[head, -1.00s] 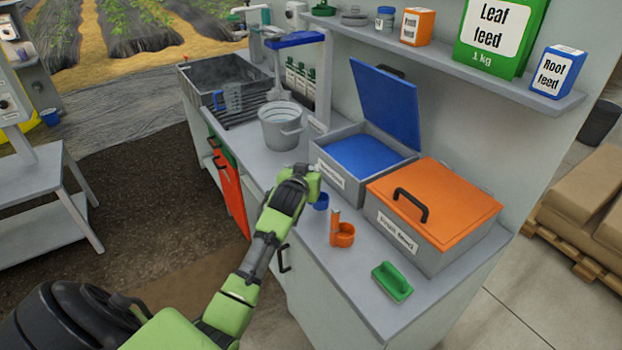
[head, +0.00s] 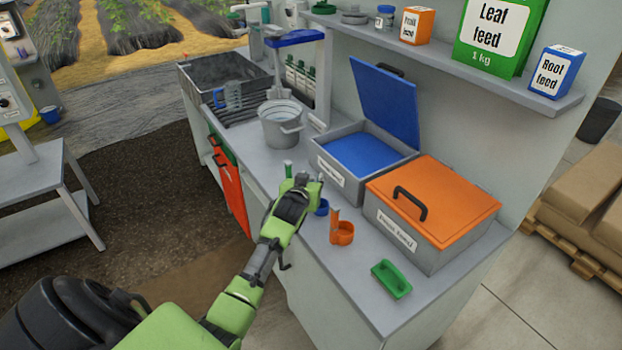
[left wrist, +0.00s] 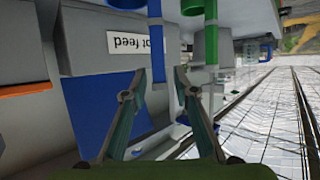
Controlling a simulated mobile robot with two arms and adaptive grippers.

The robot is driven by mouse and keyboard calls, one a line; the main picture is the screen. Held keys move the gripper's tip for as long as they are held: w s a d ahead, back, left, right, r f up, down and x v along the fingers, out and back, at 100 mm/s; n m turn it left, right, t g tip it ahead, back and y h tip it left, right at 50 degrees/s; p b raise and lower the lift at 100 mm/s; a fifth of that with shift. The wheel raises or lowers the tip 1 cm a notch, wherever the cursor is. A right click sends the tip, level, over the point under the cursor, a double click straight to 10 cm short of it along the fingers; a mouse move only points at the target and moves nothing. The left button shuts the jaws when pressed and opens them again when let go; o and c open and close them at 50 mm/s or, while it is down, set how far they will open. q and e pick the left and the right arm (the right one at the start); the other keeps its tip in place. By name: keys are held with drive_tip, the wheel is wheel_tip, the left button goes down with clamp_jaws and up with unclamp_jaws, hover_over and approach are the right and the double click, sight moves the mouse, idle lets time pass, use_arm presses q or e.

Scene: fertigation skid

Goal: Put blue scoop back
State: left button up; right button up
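The blue scoop (head: 322,207) stands on the counter in front of the open bin with blue contents (head: 340,186); my left gripper partly hides it in the head view. My left gripper (head: 312,180) is close above and beside it. In the left wrist view, my gripper (left wrist: 160,72) has its two fingers spread. The blue scoop's handle (left wrist: 156,50) appears between them, with no clear contact on either finger. The blue bin lid (head: 385,103) stands open. My right gripper is not in view.
A green handle (head: 288,168) rises behind my gripper; a green scoop (left wrist: 211,45) shows in the wrist view. A bucket (head: 281,126) and closed orange-lidded bin (head: 450,199) stand nearby.

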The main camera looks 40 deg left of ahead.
use_arm(q)
drive_tip(key=shift+r, duration=0.1)
drive_tip(key=shift+s+r, duration=0.1)
drive_tip(key=v, duration=1.2)
drive_tip(key=shift+b, duration=0.4)
drive_tip(key=shift+d, duration=0.1)
